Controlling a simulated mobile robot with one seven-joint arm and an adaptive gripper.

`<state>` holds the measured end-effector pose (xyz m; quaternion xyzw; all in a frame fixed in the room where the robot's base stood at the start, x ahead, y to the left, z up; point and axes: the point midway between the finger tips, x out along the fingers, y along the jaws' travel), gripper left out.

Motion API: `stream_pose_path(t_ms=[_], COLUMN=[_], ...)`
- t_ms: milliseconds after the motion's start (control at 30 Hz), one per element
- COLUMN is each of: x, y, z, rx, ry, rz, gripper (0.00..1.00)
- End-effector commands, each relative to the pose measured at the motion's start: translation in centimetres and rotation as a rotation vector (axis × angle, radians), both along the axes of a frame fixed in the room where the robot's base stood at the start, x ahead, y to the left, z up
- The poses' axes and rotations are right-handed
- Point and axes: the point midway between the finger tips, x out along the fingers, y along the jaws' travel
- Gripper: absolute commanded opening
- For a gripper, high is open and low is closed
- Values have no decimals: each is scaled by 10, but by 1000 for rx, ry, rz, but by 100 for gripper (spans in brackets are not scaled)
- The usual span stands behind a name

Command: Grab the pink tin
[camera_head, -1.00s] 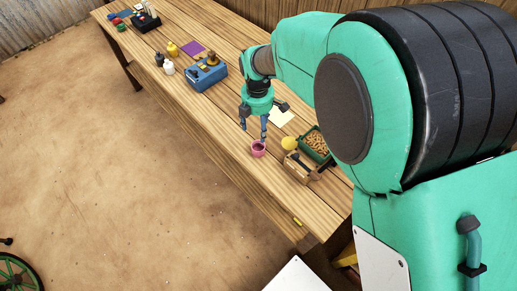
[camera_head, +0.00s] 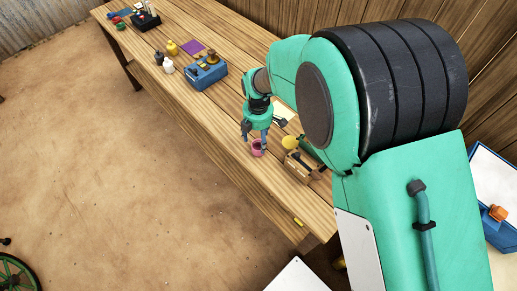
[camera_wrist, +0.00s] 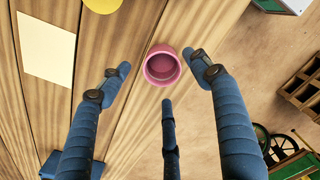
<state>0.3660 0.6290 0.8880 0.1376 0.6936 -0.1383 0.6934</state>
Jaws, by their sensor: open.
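The pink tin (camera_head: 257,150) is a small round open-topped cup standing on the wooden table near its front edge. In the wrist view the tin (camera_wrist: 162,66) looks empty and lies between the fingertips. My gripper (camera_head: 255,141) is open at the tin, with its dark blue fingers spread around it. In the wrist view my gripper (camera_wrist: 160,74) has one finger on each side of the tin and a third below it. I cannot tell whether any finger touches the tin.
A yellow round thing (camera_head: 289,142) and a wooden box (camera_head: 301,167) stand close to the right of the tin. A pale sheet (camera_wrist: 46,47) lies behind. A blue scale-like device (camera_head: 207,73) stands farther left. The table between it and the tin is clear.

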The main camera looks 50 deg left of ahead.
Motion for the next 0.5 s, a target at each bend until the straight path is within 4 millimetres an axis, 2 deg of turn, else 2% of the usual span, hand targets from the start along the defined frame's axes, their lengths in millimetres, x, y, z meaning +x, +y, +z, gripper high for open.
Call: stream_pose_path(t_ms=[300, 500], x=[0, -1], y=[0, -2], z=[-1, -16], rx=[0, -1], ry=[0, 0], rz=[0, 0], gripper=[63, 63])
